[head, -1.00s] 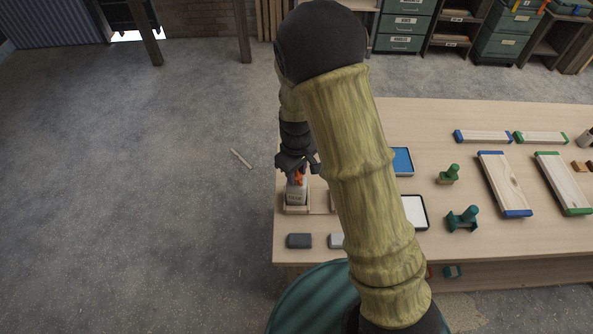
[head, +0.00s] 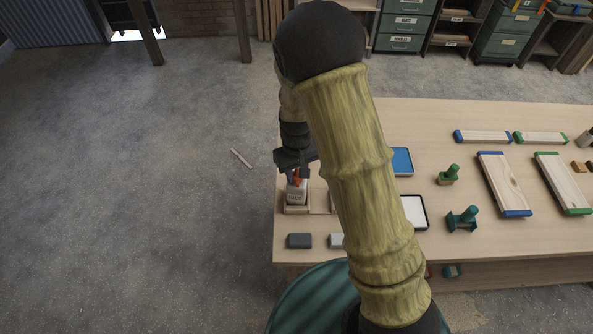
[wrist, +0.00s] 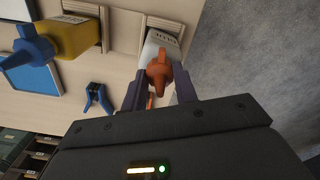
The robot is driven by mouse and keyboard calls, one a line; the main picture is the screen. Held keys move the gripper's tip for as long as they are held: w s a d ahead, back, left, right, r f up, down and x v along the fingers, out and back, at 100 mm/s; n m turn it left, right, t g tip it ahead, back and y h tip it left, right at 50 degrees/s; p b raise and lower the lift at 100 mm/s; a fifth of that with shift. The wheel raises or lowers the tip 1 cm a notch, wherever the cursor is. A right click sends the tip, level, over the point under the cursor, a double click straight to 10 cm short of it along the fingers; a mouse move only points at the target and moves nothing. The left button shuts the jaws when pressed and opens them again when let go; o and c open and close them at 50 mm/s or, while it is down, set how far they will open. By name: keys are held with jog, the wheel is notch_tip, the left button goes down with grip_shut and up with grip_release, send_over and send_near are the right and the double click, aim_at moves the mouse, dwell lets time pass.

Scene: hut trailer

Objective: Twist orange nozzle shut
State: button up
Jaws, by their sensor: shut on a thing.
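A pale bottle (head: 297,196) with a printed label stands in a wooden holder (head: 297,211) at the table's left edge. Its orange nozzle (head: 296,181) is on top, and the wrist view shows the nozzle (wrist: 159,72) with a crosswise wing. My gripper (head: 297,172) is above the bottle, pointing down. In the wrist view its two fingers (wrist: 160,80) are on either side of the nozzle and shut on it. The wing's exact contact with the fingers is partly hidden.
A yellow bottle (wrist: 75,38) with a blue nozzle (wrist: 34,45) stands beside it in the wrist view. A blue clamp-like tool (wrist: 97,98) lies nearby. Dark (head: 299,241) and light blocks (head: 336,240) lie at the table's front. Open floor is left of the table.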

jog(key=shift+m, duration=1.6)
jog(key=o, duration=1)
jog(key=shift+r, duration=0.1)
notch_tip(320, 180, up, 17)
jog(key=shift+r+b, duration=0.15)
jog(key=shift+b, duration=1.05)
